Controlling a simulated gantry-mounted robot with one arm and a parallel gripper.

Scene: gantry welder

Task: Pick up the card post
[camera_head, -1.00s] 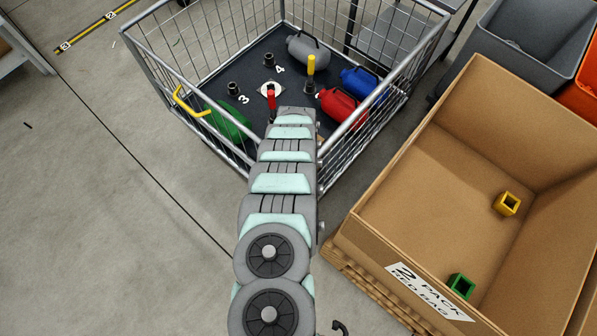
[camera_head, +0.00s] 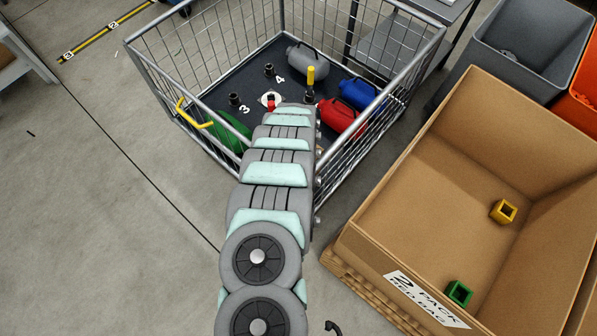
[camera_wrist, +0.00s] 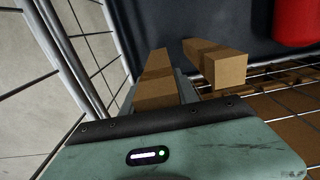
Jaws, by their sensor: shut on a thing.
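In the wrist view a brown card post (camera_wrist: 156,82) stands out from between the grey fingers of my gripper (camera_wrist: 160,92). The gripper is shut on it. A second brown card post (camera_wrist: 222,68) lies just to the right, apart from the held one. In the head view my arm hides the gripper and both posts, at the near corner of the wire cage.
The wire cage (camera_head: 172,92) has a dark floor with red (camera_head: 342,116), blue, grey and green containers, and a yellow-topped peg (camera_head: 310,76). Its mesh is close to my gripper. A large cardboard box (camera_head: 440,190) stands at the right, holding yellow and green square pieces.

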